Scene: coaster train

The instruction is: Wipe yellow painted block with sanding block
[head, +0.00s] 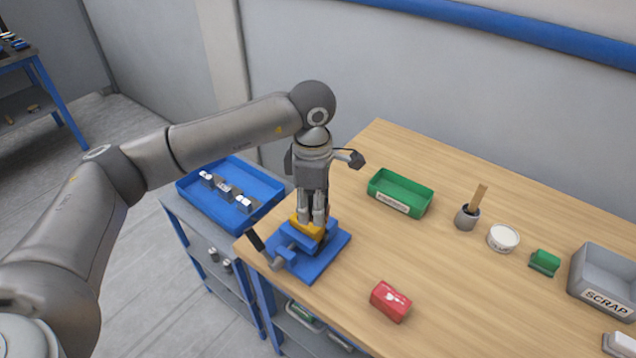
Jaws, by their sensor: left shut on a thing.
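The yellow painted block (306,231) sits in the jaws of a blue vise (318,262) at the near left corner of the wooden bench. My left gripper (311,220) points straight down over the vise, with its fingertips shut on the yellow block. The fingers hide part of the block's top. I cannot tell for certain which thing is the sanding block. A small green block with a dark base (544,262) lies at the right of the bench, apart from the gripper. My right gripper is not in view.
A red box (390,301) lies near the bench's front edge. A green tray (400,193), a brush in a cup (467,215), a white round tub (503,238) and a grey scrap bin (606,278) stand farther right. A blue tray (232,192) with metal parts is left of the bench.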

